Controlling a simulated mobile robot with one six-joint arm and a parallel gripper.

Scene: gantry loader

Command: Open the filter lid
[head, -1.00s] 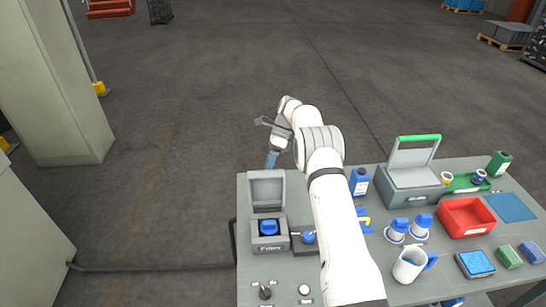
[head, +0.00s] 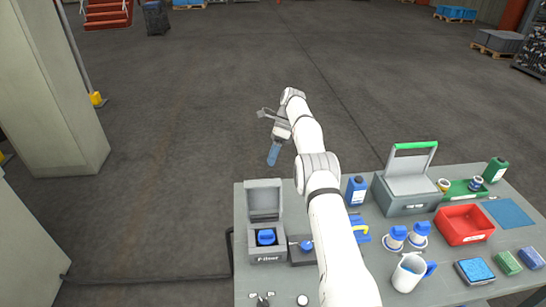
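The filter box (head: 267,258) is a grey box with a "Filter" label at the left end of the table. Its grey lid (head: 264,196) stands raised at the back of the box, so the box is open. A blue round part (head: 266,237) shows inside it. My gripper (head: 273,154) has blue fingers pointing down, and shows beyond the table's far edge, above the lid in the picture. It is apart from the lid. The fingers are small and overlap, so I cannot tell whether they are open or shut.
Right of my arm are a blue bottle (head: 356,190), a grey case (head: 407,195) with a green handle, a red bin (head: 464,225), a white jug (head: 408,272) and two blue-capped cups. A small blue-knobbed block (head: 304,247) sits beside the filter box.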

